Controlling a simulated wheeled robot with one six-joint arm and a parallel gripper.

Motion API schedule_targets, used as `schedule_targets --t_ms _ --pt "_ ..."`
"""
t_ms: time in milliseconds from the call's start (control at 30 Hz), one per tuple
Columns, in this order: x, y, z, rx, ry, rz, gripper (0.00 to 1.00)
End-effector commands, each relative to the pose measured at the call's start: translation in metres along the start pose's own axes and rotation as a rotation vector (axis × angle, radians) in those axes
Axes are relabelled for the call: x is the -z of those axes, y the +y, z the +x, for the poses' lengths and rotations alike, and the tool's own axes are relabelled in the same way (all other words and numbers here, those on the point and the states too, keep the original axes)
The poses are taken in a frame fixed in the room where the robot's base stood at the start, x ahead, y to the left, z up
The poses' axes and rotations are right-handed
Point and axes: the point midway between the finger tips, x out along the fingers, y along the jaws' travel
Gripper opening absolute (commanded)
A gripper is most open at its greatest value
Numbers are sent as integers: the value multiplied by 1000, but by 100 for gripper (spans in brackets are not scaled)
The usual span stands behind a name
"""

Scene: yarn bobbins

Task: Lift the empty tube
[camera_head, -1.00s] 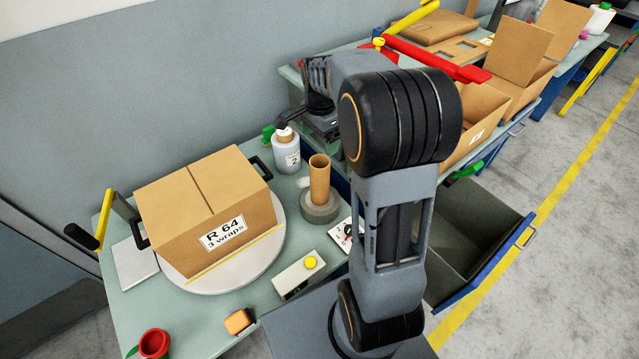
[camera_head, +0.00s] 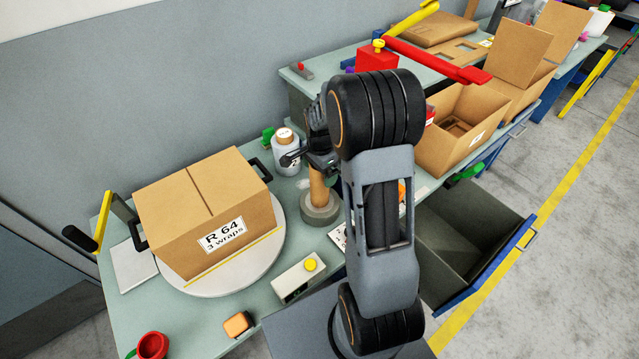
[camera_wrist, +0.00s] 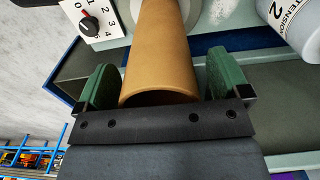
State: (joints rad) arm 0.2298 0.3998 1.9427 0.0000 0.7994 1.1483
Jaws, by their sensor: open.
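The empty tube (camera_head: 318,187) is a brown cardboard cylinder standing upright on a round grey base on the table. My gripper (camera_head: 308,160) is at the tube's upper part in the head view, and hides its top. In the wrist view the tube (camera_wrist: 163,50) lies between the two green finger pads of my open gripper (camera_wrist: 158,80).
A box marked R 64 (camera_head: 200,205) sits on a round turntable (camera_head: 215,285) to the left. A control box with a yellow button (camera_head: 297,278) is in front. An open drawer (camera_head: 470,250) is at the right.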

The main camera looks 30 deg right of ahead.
Motion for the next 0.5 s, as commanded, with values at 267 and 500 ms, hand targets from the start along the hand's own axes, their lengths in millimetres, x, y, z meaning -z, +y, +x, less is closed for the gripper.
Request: schedule_targets --t_ms 267,500 --pt "0 0 7 1 0 0 94" --pt "0 0 7 0 0 0 78"
